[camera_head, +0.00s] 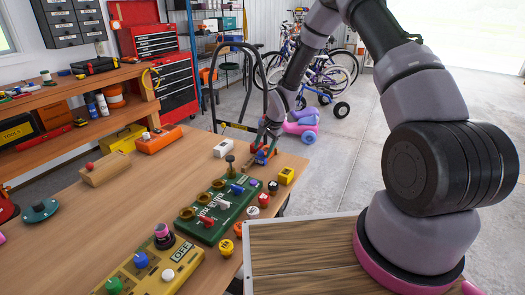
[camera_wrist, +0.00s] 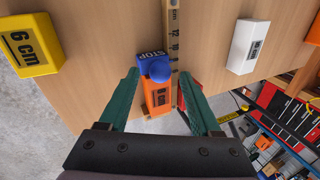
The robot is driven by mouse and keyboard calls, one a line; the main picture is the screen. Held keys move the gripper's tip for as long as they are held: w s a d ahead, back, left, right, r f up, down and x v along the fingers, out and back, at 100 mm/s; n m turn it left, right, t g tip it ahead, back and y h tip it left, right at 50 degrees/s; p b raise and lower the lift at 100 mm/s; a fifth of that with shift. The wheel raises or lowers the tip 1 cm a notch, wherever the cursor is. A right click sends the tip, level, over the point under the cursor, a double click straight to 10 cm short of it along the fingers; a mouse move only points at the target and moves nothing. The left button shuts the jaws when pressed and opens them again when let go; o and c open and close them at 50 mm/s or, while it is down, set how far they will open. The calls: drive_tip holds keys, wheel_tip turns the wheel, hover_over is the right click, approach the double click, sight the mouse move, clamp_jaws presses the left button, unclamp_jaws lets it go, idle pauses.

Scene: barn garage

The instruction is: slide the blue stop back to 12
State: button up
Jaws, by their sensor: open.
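The blue stop (camera_wrist: 151,56), marked STOP and topped by a round blue knob, shows in the wrist view beside a wooden scale strip (camera_wrist: 173,22). An orange block (camera_wrist: 157,98) with a dark label sits against its near side. My gripper (camera_wrist: 158,75) is open, one green finger on each side of the knob and orange block. I cannot tell whether either finger touches them. In the head view my gripper (camera_head: 268,138) is over the bench's far right corner, where the stop is small and partly hidden.
A yellow "6 cm" block (camera_wrist: 31,44) and a white labelled block (camera_wrist: 249,46) lie on either side. In the head view a green board (camera_head: 215,213) with toggles and several coloured knobs stands nearer. The bench edge is close to my gripper.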

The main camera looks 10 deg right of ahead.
drive_tip(key=shift+w+a+f, duration=0.1)
drive_tip(key=shift+a+f, duration=0.05)
drive_tip(key=shift+f, duration=0.4)
clamp_jaws()
idle(1.1)
